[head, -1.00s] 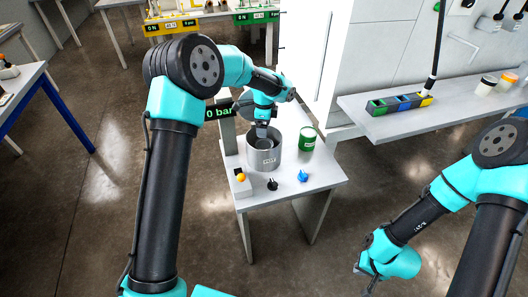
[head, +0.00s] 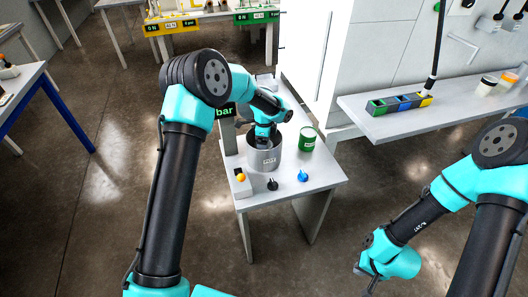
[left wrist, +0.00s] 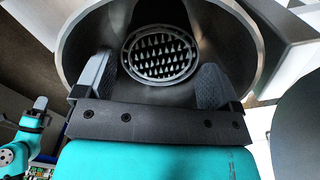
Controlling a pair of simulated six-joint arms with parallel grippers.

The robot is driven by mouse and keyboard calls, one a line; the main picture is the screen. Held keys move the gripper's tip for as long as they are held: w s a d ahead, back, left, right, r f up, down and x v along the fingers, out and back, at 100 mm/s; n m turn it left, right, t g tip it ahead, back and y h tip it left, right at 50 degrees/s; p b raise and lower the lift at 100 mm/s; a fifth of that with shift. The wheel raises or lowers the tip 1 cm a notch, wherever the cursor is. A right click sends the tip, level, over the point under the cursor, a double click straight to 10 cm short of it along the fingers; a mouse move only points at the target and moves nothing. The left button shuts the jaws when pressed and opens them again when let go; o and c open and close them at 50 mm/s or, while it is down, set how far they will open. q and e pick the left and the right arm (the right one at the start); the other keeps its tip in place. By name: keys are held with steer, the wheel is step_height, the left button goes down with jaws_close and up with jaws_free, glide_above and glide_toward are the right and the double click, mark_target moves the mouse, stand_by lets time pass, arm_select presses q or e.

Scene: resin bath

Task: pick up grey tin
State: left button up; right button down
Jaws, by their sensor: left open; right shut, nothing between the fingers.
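A large grey metal pot (head: 264,158) with a label stands on the small grey table. In the left wrist view its wide rim and dark inside (left wrist: 250,50) fill the upper middle. A round grey tin-like thing (left wrist: 130,62) with a pale rim and rows of spiky shapes inside sits deep in the pot; I cannot tell surely that it is the grey tin. My left gripper (left wrist: 157,76) is open, pointing down into the pot, one finger at each side of that round thing, not visibly gripping it. My right gripper (head: 367,279) is shut and empty, low at the right.
A green tin (head: 307,139) stands right of the pot. A shelf (head: 450,120) with coloured blocks (head: 398,103) is at the right.

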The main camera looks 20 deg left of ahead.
arm_select(q)
step_height(320, 180, down, 4)
steer(key=shift+f, duration=0.1)
steer(key=shift+c, duration=0.2)
stand_by(0.3)
steer(key=c, duration=0.6)
steer(key=shift+o, duration=0.2)
step_height(320, 180, up, 18)
stand_by(0.7)
